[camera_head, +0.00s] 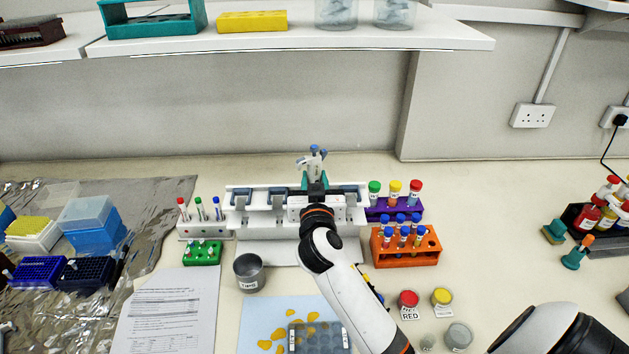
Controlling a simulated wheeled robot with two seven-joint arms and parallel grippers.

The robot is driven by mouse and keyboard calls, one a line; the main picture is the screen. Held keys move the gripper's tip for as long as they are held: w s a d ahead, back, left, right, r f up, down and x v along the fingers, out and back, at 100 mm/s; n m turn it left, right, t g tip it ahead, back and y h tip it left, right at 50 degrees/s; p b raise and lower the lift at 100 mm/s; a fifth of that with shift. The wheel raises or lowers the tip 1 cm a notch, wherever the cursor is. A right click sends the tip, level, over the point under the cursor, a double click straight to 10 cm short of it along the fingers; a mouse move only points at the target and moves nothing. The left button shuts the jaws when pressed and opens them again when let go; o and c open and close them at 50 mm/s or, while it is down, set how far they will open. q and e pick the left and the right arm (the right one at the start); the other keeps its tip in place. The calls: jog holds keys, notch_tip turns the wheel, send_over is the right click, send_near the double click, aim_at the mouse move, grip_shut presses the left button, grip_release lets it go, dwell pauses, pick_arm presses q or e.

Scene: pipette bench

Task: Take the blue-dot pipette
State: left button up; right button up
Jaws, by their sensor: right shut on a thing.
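A white pipette with a blue top (314,152) stands upright at the white pipette rack (245,217) in the middle of the bench. My right gripper (316,181) reaches in from the lower right and is shut on this pipette. The gripper and wrist hide the pipette's lower part, so I cannot tell whether it still touches the rack. The rack shows several grey-blue holders along its front.
A purple rack (378,211) and an orange rack (390,258) with capped tubes stand close right of the pipette rack. A shelf (290,38) overhangs the back.

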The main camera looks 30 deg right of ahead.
aim_at(314, 162)
grip_shut()
jog(key=shift+r+p, duration=2.05)
jog(key=shift+r, duration=0.6)
jog(key=shift+b+v, duration=0.3)
jog(key=shift+v, duration=1.95)
jog(key=shift+b+v, duration=0.35)
jog(key=shift+v, duration=1.7)
jog(key=shift+d, duration=0.1)
